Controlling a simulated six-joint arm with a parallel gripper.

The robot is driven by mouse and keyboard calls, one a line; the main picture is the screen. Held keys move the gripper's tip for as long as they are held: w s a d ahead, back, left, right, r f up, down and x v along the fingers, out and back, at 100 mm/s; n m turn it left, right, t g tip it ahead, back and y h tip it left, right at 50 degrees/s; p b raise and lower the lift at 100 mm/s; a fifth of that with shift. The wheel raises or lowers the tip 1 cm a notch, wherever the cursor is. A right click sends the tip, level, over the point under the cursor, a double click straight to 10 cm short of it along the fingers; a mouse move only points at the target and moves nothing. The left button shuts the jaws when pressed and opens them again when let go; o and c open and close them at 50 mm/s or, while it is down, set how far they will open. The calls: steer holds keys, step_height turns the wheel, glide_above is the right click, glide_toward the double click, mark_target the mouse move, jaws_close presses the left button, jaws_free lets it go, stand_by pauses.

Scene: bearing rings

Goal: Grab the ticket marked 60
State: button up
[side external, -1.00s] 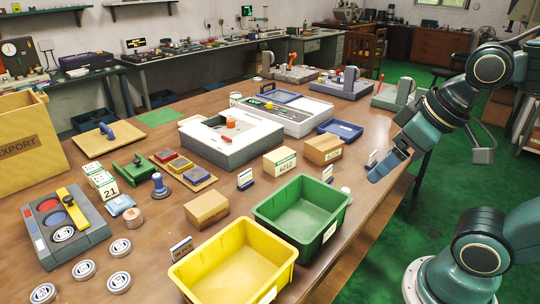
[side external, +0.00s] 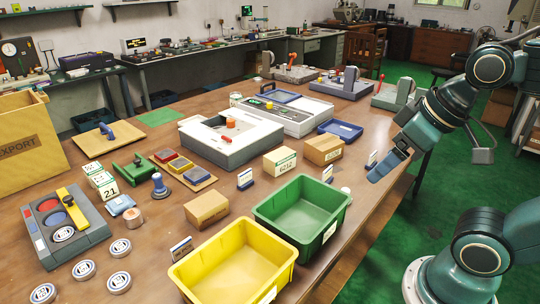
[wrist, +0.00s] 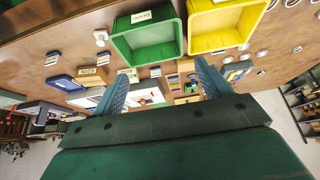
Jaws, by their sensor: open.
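Small upright tickets in dark blue holders stand on the wooden table. One ticket (side external: 245,179) is near the middle, one (side external: 181,249) by the yellow bin, one (side external: 327,173) behind the green bin, and one (side external: 372,158) close to my gripper. I cannot read their numbers, so I cannot tell which is marked 60. In the wrist view a ticket (wrist: 54,58) shows at upper left. My gripper (side external: 385,168) is over the table's right edge, open. In the wrist view its fingers (wrist: 160,72) are spread with nothing held between them.
A green bin (side external: 270,212) and a yellow bin (side external: 190,284) stand at the front. Cartons (side external: 279,163), (side external: 325,151), (side external: 207,210) are nearby. A white machine (side external: 230,155) is mid-table. A blue tray (side external: 341,130) lies behind. Bearing rings (side external: 85,270) lie at the front left.

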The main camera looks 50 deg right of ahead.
steer(key=c, duration=0.6)
steer(key=w+d+r+m+g+h, duration=0.1)
steer(key=w+d+r+m, duration=0.15)
steer(key=w+d, duration=0.3)
steer(key=w+d+r+m+g, duration=0.1)
steer(key=w+d+r+m, duration=0.2)
steer(key=w, duration=0.4)
steer(key=w+d+f+m+g, duration=0.1)
steer(key=w+d+f+m, duration=0.1)
steer(key=w+d, duration=0.3)
steer(key=w+d+f+m, duration=0.2)
steer(key=w+d, duration=0.1)
steer(key=d, duration=0.5)
steer(key=m+g+y, duration=0.1)
steer(key=m+g, duration=0.2)
steer(key=m, duration=0.6)
glide_above(374, 153)
step_height(374, 153, down, 19)
steer(key=shift+n, duration=0.25)
steer(key=shift+w+d+f, duration=0.1)
steer(key=shift+d+f, duration=0.05)
steer(key=shift+f, duration=4.05)
